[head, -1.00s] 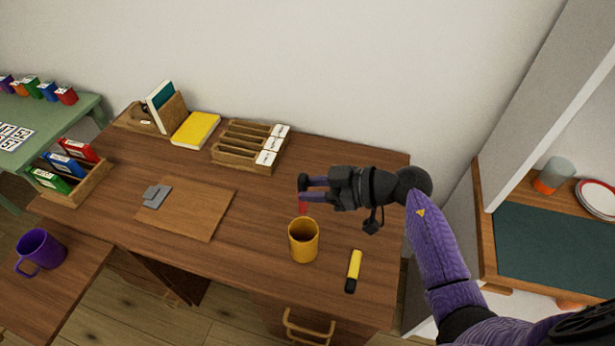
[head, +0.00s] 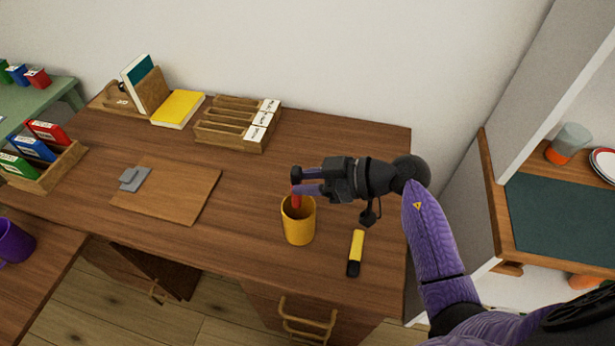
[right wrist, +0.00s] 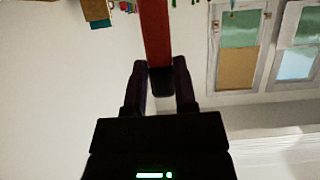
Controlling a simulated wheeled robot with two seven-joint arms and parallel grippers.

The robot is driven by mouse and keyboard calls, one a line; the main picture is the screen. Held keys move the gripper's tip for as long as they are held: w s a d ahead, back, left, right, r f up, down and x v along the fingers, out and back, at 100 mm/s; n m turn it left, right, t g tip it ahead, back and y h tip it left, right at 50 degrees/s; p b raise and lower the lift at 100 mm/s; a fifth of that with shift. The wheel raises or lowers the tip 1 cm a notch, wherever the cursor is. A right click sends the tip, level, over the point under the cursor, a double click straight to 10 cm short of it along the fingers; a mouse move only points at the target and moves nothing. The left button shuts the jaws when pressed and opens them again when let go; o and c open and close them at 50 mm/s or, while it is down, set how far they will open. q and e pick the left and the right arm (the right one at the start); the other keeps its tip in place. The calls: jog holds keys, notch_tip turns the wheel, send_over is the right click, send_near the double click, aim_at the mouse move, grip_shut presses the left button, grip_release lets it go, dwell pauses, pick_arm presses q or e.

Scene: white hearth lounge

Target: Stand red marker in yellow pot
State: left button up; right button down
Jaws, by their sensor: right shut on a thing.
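The red marker (head: 296,199) is held between the fingers of my right gripper (head: 297,180), pointing down. The yellow pot (head: 299,228) stands upright on the wooden desk, directly below the gripper. The marker's lower part overlaps the pot's mouth; how deep it reaches I cannot tell. In the right wrist view the red marker (right wrist: 155,38) with its black end sits between both fingers of the right gripper (right wrist: 160,78). My left gripper is not in view.
A yellow and black marker (head: 356,252) lies right of the pot on the desk (head: 240,222). A brown board (head: 175,192) with a grey item lies left. A wooden sorter (head: 225,137) and a yellow book (head: 178,110) are at the back.

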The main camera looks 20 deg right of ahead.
notch_tip(320, 180, down, 6)
jog(key=b, duration=0.2)
jog(key=shift+b, duration=0.3)
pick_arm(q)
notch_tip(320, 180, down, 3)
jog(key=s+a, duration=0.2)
pick_arm(e)
jog(key=shift+f, duration=0.4)
jog(key=shift+c, duration=1.7)
grip_release()
jog(key=p, duration=0.3)
send_near(301, 201)
jog(key=d, duration=0.1)
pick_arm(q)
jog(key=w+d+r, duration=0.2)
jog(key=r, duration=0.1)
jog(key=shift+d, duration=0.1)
pick_arm(e)
jog(key=shift+s+d+f, duration=0.1)
jog(key=shift+s+f, duration=0.15)
jog(key=shift+f, duration=0.15)
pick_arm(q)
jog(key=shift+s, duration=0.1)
